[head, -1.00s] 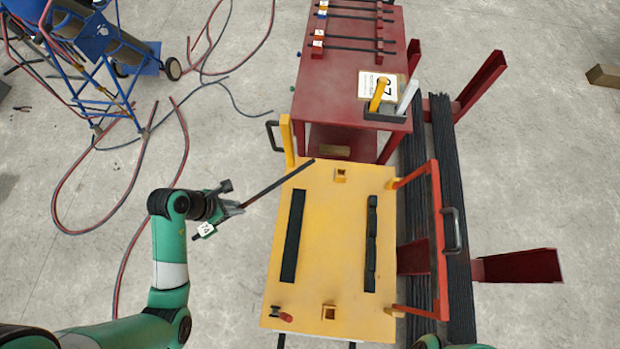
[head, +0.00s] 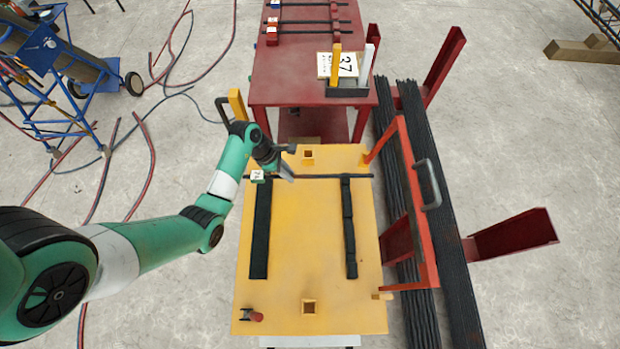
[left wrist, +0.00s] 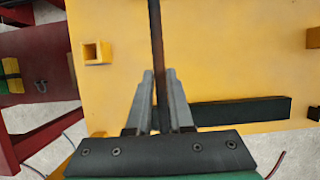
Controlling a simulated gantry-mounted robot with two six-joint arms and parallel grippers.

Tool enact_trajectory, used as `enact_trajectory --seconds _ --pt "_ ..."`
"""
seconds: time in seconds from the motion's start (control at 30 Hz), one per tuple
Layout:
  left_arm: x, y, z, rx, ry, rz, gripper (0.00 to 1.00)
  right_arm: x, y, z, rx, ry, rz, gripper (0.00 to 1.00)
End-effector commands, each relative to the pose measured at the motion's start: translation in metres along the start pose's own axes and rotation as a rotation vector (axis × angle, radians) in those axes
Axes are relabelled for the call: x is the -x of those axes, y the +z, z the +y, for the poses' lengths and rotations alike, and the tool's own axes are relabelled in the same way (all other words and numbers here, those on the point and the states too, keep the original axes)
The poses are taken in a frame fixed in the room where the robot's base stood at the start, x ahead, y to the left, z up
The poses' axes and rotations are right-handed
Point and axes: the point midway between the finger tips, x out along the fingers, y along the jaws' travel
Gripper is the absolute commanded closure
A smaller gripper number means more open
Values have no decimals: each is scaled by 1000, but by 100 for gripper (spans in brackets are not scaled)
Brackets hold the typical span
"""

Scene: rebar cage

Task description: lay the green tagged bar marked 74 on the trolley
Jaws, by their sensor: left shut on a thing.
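My left gripper (head: 288,174) is shut on the tagged bar (head: 330,177), a thin dark bar that lies crosswise over the far part of the yellow trolley (head: 308,235). The bar's green end with its white tag (head: 257,175) is at the left; the number is too small to read for sure now. The bar crosses the far ends of two black strips, left (head: 260,230) and right (head: 349,230). I cannot tell whether it touches them. In the left wrist view the bar (left wrist: 157,40) runs up from between the fingers (left wrist: 160,90). My right gripper is out of view.
A red table (head: 300,75) with several bars and a number card (head: 338,66) stands beyond the trolley. Dark bars lie on red supports further right. The trolley's near middle is clear.

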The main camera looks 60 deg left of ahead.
Motion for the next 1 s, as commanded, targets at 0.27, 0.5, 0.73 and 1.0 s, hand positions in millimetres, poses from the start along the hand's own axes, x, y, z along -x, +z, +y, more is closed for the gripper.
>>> enact_trajectory --seconds 0.27,0.5,0.73,1.0 --pt "-49 -20 0 1 0 0 100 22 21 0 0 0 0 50" --pt "-57 -23 0 0 2 -1 100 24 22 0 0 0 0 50" --pt "-89 -37 0 2 1 0 100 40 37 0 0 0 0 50" --pt "-89 -37 0 0 2 -1 100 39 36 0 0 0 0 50"
